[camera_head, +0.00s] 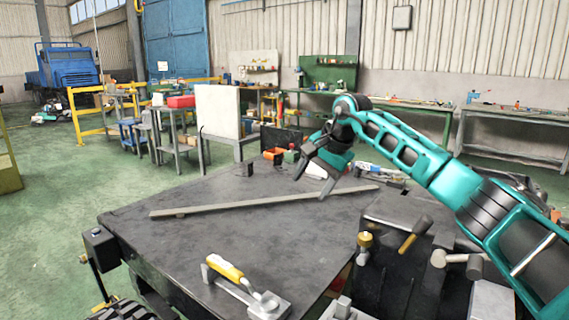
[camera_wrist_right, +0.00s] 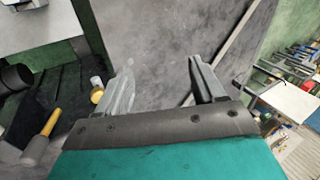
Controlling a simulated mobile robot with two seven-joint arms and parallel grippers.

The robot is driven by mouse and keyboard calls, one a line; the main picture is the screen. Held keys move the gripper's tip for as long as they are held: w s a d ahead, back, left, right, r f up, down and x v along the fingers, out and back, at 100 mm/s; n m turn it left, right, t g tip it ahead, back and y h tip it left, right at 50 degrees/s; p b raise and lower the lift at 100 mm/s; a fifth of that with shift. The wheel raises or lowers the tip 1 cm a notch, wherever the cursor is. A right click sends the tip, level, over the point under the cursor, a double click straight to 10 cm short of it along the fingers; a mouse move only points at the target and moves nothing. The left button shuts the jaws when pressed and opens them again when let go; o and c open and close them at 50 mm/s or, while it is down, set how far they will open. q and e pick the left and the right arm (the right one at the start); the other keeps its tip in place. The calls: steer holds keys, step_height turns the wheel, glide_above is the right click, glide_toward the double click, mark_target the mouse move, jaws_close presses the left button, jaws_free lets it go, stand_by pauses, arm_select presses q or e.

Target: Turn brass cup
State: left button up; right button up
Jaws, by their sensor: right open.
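A small brass cup (camera_head: 365,240) sits on the dark unit at the right side of the table in the head view, beside a hammer with a yellow handle. In the right wrist view the brass cup (camera_wrist_right: 97,96) shows small at the left, partly hidden beside my left-hand finger. My right gripper (camera_head: 311,188) is open and empty above the table, up and to the left of the cup and apart from it. Its two fingers also show spread in the wrist view (camera_wrist_right: 162,65). My left gripper is not in view.
A long bar (camera_head: 250,203) lies across the dark table (camera_head: 180,245). A yellow-handled tool (camera_head: 228,270) lies on a metal piece near the front edge. Mallets (camera_head: 458,262) stand out right of the cup.

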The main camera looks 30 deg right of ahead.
steer(key=w+a+r+y, duration=0.1)
steer(key=a+r+y, duration=0.2)
steer(key=a+r, duration=0.2)
steer(key=shift+w+a+t+y, duration=0.2)
steer(key=shift+a+t+y, duration=0.2)
steer(key=shift+a, duration=0.4)
steer(key=shift+r, duration=0.1)
